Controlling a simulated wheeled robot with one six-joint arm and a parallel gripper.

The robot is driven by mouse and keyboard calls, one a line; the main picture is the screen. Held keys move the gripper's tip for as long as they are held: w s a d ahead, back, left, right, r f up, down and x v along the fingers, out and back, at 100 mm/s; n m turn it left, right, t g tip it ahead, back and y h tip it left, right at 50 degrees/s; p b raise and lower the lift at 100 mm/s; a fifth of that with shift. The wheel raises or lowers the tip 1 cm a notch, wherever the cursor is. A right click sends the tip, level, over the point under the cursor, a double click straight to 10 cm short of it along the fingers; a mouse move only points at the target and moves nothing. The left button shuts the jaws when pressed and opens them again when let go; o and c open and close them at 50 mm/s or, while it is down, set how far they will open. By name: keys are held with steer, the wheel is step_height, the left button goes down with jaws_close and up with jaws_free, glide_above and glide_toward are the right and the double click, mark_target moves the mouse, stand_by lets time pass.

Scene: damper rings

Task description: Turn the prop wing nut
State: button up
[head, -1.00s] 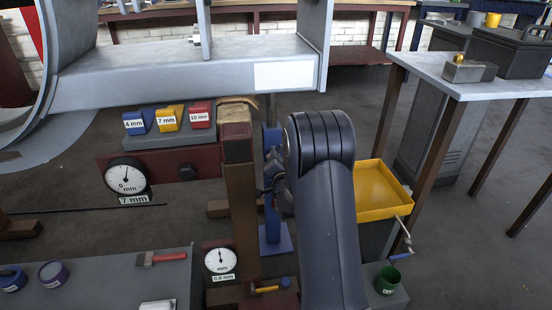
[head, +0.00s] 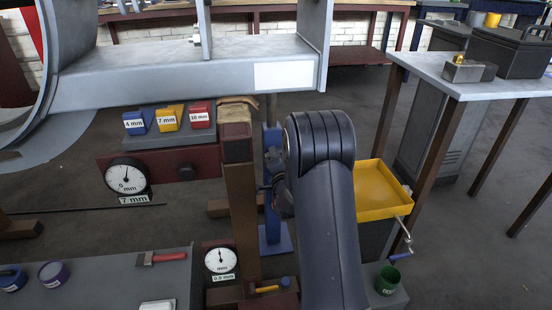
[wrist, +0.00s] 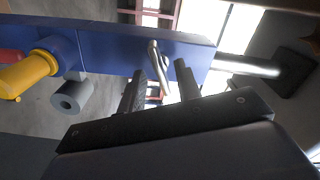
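The blue prop (head: 272,220) stands upright on a blue foot, just left of my arm in the head view. It crosses the upper part of the wrist view as a blue bar (wrist: 110,45). The silver wing nut (wrist: 157,62) sits on its face, its wing slanting down towards my gripper. My gripper (wrist: 161,78) is open, with one dark finger on each side of the wing's lower end. I see gaps on both sides, so it does not look clamped. In the head view my arm hides the wing nut and most of my gripper.
A yellow knob (wrist: 28,73) and a grey cylinder (wrist: 71,96) stick out left of the gripper in the wrist view. A brown wooden post (head: 242,220) stands close left of the prop. A yellow tray (head: 380,187) and a crank handle (head: 402,257) are right of my arm.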

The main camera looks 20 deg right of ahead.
steer(key=shift+s, duration=0.15)
steer(key=shift+s+a, duration=0.2)
steer(key=shift+s, duration=0.6)
steer(key=s+a, duration=0.1)
steer(key=s, duration=0.5)
steer(key=shift+a+f, duration=0.15)
steer(key=shift+a, duration=0.05)
steer(key=w+d, duration=0.1)
steer(key=w, duration=0.5)
steer(key=shift+w, duration=0.2)
